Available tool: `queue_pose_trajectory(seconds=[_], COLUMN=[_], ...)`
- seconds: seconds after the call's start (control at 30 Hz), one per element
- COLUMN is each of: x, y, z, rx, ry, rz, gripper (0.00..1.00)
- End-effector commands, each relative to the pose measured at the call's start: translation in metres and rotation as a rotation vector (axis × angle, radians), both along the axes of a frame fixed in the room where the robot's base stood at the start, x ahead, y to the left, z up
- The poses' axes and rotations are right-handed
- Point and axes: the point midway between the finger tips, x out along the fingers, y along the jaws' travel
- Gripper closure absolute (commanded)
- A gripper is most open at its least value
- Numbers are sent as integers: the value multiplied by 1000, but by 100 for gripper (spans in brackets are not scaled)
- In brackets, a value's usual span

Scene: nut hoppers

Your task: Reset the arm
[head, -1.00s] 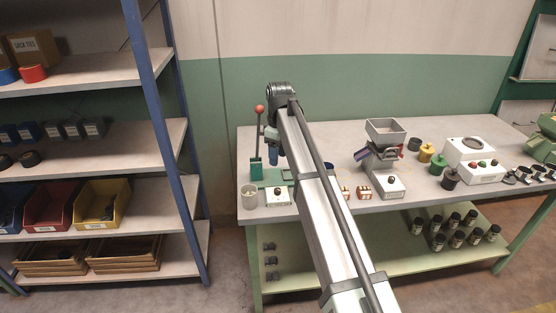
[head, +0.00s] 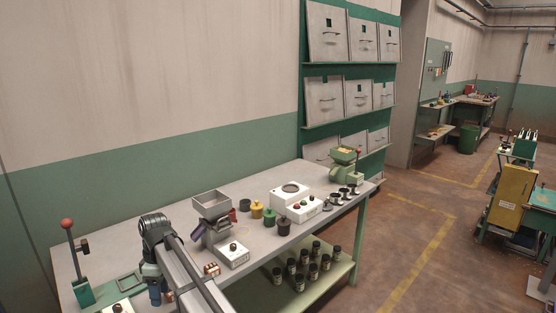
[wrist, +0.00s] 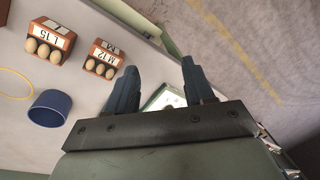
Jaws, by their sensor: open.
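My gripper (head: 153,287) hangs at the end of my arm over the workbench, at the lower left of the head view, right of the green lever press (head: 82,288). In the wrist view my gripper (wrist: 158,72) shows two dark blue fingers spread apart with nothing held between them. A pale green-edged item (wrist: 165,98) shows behind the fingers, partly hidden; I cannot tell what it is. Two brown holders marked L 15 (wrist: 49,40) and M 12 (wrist: 103,58) stand on the bench, with a blue cup (wrist: 50,108) and a yellow ring (wrist: 14,83) nearby.
A grey hopper machine (head: 212,207) stands right of my arm. Several small pots, a white box with a round top (head: 293,201) and a green machine (head: 343,166) follow along the bench. Black jars (head: 299,268) stand on the lower shelf. Open floor lies to the right.

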Motion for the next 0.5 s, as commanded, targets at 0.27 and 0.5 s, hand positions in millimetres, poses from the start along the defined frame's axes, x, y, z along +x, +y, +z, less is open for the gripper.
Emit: queue_pose_trajectory(seconds=[0.27,0.5], x=[6,0], y=[-94,-168], z=[-102,-184], rx=[-57,-127], ry=[60,95], rz=[-206,-394], gripper=[47,47])
